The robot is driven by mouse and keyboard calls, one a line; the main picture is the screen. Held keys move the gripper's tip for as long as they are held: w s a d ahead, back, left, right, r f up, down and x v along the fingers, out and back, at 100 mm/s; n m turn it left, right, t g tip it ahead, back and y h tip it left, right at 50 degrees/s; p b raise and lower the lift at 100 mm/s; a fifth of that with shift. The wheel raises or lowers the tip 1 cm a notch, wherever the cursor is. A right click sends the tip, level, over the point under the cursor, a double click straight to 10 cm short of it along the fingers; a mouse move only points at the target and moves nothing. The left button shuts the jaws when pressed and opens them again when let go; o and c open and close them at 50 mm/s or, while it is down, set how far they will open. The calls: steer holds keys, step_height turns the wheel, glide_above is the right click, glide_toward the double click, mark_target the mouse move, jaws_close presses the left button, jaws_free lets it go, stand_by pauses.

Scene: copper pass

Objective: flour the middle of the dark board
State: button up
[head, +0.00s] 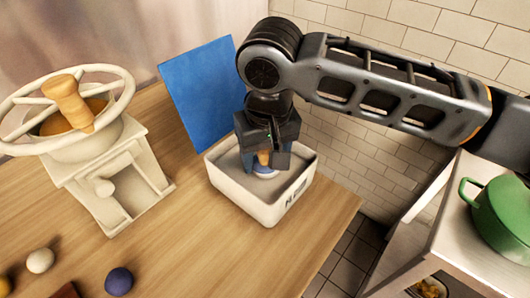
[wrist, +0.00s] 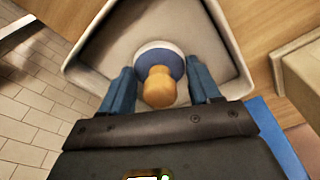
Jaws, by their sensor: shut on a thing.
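A white square tub (head: 238,203) with dark, partly legible lettering stands near the table's right end. Inside it is a round blue-and-white tool with a wooden knob handle (head: 264,157); the same knob shows in the wrist view (wrist: 159,88). My gripper (head: 265,158) reaches down into the tub, its blue fingers on either side of the knob and shut on it. The pale inside of the tub looks bare or evenly covered; I cannot tell which.
A cream machine (head: 122,168) with a hand wheel stands left of the tub. A blue board (head: 205,92) leans behind the tub. Several small balls, one dark blue (head: 119,281), lie at front left. A green pot (head: 505,215) sits right, across a floor gap.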

steer(key=shift+f, duration=0.1)
step_height(320, 180, up, 5)
steer(key=p, duration=0.5)
steer(key=shift+r, duration=1.05)
